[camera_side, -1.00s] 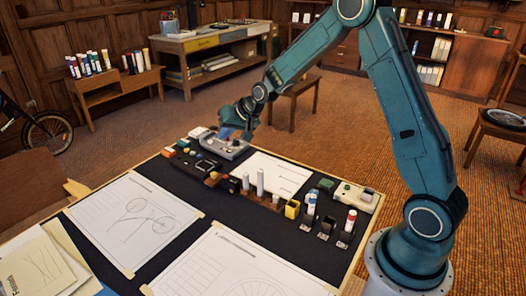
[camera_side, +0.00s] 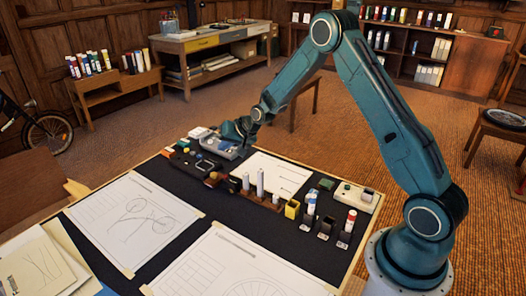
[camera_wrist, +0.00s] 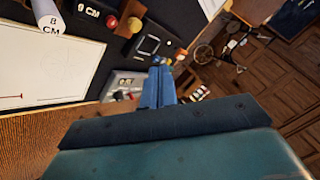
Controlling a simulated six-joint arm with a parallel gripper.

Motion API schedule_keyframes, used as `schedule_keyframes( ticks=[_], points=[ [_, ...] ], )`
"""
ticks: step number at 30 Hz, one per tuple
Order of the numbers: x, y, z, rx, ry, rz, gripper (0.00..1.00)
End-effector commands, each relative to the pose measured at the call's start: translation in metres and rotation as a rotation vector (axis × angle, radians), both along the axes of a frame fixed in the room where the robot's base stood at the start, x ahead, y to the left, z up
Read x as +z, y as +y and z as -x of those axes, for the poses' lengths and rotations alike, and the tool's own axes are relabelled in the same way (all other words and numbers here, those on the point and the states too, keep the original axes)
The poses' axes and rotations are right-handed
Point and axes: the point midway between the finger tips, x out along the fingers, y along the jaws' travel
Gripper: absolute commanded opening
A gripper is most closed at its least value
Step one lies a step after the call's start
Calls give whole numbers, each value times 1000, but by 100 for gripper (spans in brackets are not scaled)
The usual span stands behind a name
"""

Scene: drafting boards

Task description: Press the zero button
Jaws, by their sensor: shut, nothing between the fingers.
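A grey device (camera_side: 214,149) sits at the far edge of the dark-topped board. In the wrist view the grey device (camera_wrist: 122,82) shows a small light display, just left of my fingers. My gripper (camera_side: 238,133) is over the right end of this device, low and close to it. In the wrist view my gripper's blue fingers (camera_wrist: 158,78) are together with nothing between them. They hide part of the device. I cannot make out a button marked zero, and I cannot tell whether the fingertips touch the device.
A black device (camera_side: 196,163) lies in front of the grey one. White cylinders (camera_side: 260,182) stand on a wooden holder mid-board. A pale box (camera_side: 356,196) with buttons lies at the right, behind several small bottles. White paper (camera_side: 270,173) lies flat behind the cylinders.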

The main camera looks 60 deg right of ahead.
Motion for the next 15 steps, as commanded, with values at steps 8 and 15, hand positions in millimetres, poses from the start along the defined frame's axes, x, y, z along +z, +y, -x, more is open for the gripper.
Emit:
schedule_keyframes(
  ticks=[8,15],
  points=[
    [-10,0,0,1,2,0,0],
    [-31,0,1,1,3,-1,0]
  ],
)
